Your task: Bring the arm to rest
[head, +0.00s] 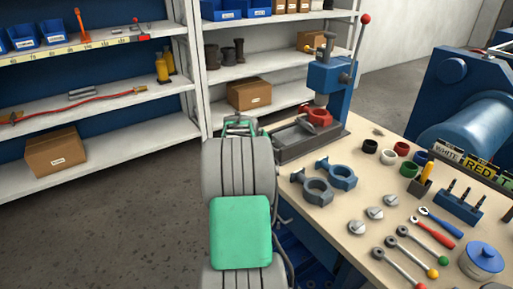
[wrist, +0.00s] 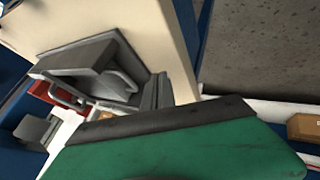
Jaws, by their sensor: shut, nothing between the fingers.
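My arm rises from the bottom middle of the head view, with grey links and a green cover. Its far end, my gripper (head: 239,124), is at the left edge of the workbench (head: 330,225), beside the base of the blue press. The gripper is mostly hidden behind my own grey link. It is shut and empty. In the wrist view a large green part with a dark edge, which is mine, fills the lower middle; fingertips are not clear there. Two valve bodies, grey (head: 318,191) and blue (head: 343,177), lie on the bench, apart from my gripper.
The blue press (head: 331,80) holds a red part (head: 317,117) and stands close to the right of my gripper. Coloured rings, discs and ratchets lie on the bench. Shelves (head: 100,105) stand behind. The floor (head: 100,220) at left is clear.

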